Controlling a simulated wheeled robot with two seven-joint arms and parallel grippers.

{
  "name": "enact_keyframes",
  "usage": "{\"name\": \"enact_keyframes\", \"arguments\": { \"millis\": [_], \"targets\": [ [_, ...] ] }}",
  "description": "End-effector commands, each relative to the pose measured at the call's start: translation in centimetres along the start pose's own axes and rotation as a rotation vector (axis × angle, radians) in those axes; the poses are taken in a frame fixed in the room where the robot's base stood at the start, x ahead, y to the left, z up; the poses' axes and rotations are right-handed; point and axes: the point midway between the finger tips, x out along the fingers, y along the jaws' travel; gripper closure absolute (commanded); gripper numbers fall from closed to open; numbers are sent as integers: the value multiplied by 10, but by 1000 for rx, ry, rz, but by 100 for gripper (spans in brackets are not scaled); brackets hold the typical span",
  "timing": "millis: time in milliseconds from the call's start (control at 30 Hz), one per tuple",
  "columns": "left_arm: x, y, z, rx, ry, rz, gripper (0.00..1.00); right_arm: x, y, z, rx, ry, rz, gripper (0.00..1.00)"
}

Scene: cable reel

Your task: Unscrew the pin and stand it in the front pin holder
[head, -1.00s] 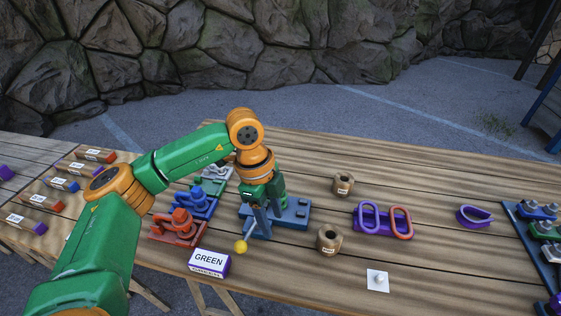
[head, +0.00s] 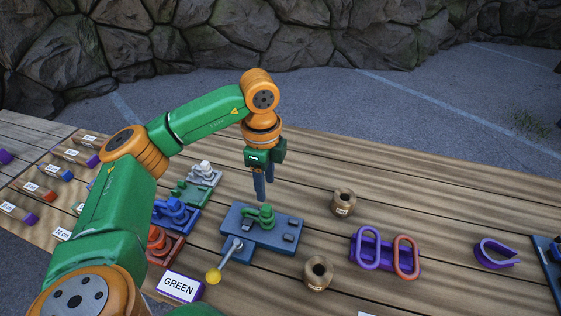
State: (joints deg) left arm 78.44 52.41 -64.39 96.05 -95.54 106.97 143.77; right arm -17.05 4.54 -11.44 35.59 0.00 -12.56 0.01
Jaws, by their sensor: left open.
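A green shackle (head: 261,216) stands on a blue fixture (head: 285,235). Its pin cannot be told apart clearly at this size. My left gripper (head: 265,192) points down just above and behind the shackle; its fingers look apart, with nothing visible between them. The front pin holder (head: 317,274) is a brown round block with a dark hole, right of the fixture's near end. A similar rear holder (head: 343,202) stands farther back. Both holes look empty. My right gripper is not in view.
A lever with a yellow ball (head: 213,275) sticks out at the fixture's front left. A sign reading GREEN (head: 179,286) stands near the front edge. Coloured shackles on bases stand to the left. A purple rack (head: 372,250) holds purple and orange links on the right.

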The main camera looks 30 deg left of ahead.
Motion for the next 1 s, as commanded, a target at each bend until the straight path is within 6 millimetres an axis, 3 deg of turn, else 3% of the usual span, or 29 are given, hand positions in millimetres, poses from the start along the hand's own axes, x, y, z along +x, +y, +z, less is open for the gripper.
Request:
{"name": "enact_keyframes", "arguments": {
  "millis": [267,500,633,767,1000],
  "targets": [
    [15,0,0,0,1,0,48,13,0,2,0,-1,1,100],
    [50,0,0,1,-1,1,48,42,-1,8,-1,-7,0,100],
    [40,0,0,57,0,0,48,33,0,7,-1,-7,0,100],
    [40,0,0,348,2,0,48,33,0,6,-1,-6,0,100],
    [40,0,0,1181,0,0,48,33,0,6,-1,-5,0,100]
  ]
}}
